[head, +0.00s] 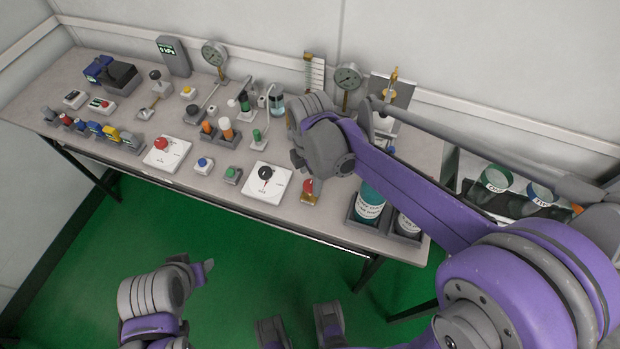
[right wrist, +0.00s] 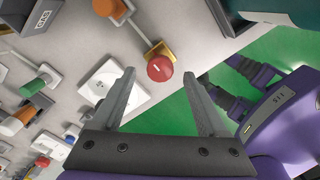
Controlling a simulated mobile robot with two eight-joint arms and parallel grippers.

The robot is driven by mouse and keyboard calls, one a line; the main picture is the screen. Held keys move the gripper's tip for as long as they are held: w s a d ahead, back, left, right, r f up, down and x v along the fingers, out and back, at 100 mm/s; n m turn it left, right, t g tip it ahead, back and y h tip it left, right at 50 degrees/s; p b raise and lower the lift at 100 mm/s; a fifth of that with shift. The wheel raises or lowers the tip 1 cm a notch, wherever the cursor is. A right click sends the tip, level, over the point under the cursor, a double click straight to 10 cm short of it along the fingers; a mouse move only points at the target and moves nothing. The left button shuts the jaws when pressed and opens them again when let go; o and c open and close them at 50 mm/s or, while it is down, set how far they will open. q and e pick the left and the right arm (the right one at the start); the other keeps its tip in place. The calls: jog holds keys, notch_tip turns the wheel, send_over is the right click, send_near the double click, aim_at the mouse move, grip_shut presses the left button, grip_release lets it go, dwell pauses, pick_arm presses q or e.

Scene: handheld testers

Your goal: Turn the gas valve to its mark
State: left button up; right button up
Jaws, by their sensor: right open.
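A round red knob on a small brass base (head: 308,196) stands near the bench's front edge; I take it for the valve. It also shows in the right wrist view as a red knob (right wrist: 160,68) with a rod running up and left. My right gripper (right wrist: 161,76) is open and empty. Its fingers appear on either side of the red knob in that view; contact cannot be told. In the head view my right arm hides its fingers. A grey block marked what looks like "GAS" (right wrist: 42,18) lies at the upper left. No mark is clearly readable.
A white dial plate with a black knob (head: 265,178) stands just left of the red knob. Gauges (head: 348,76) and a brass fitting (head: 393,75) line the back. Several switches crowd the left.

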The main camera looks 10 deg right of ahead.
aim_at(310, 184)
pick_arm(q)
jog(key=shift+w+r+p, duration=0.1)
jog(key=shift+r+p, duration=0.3)
jog(key=shift+r, duration=0.15)
pick_arm(e)
notch_tip(310, 184, up, 9)
jog(key=shift+f, duration=0.15)
